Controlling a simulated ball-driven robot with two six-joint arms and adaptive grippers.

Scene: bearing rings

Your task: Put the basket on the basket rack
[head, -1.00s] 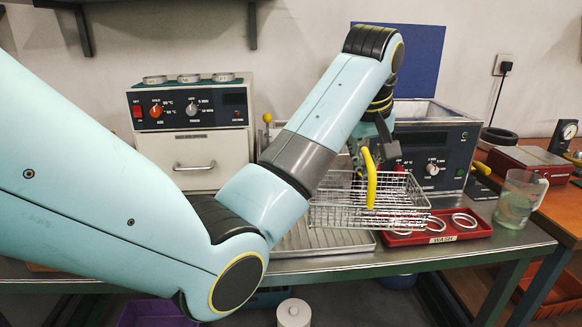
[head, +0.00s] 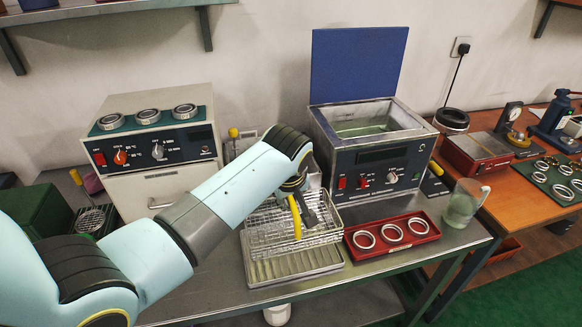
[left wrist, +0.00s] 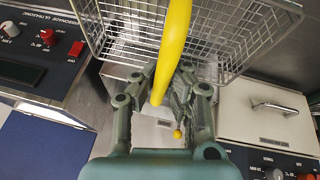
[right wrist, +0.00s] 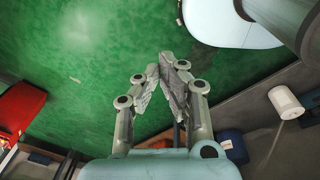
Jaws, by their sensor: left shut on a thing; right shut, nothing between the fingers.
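The wire basket (head: 268,232) with its yellow handle (head: 296,216) hangs level over the ribbed metal tray (head: 300,268) on the bench. My left gripper (head: 308,212) is shut on the yellow handle. In the left wrist view the handle (left wrist: 176,45) runs between the fingers (left wrist: 165,95), and the basket mesh (left wrist: 225,35) lies beyond. I cannot tell whether the basket touches the tray. No separate rack shows clearly; the arm and basket hide part of that area. My right gripper (right wrist: 165,68) is shut and empty over the green floor, outside the head view.
An ultrasonic bath (head: 372,150) with an open top stands behind right. A red tray (head: 392,236) with three rings and a glass beaker (head: 463,203) are to the right. A white oven (head: 155,150) with rings on top stands left. A yellow-knobbed post (head: 234,140) is behind the basket.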

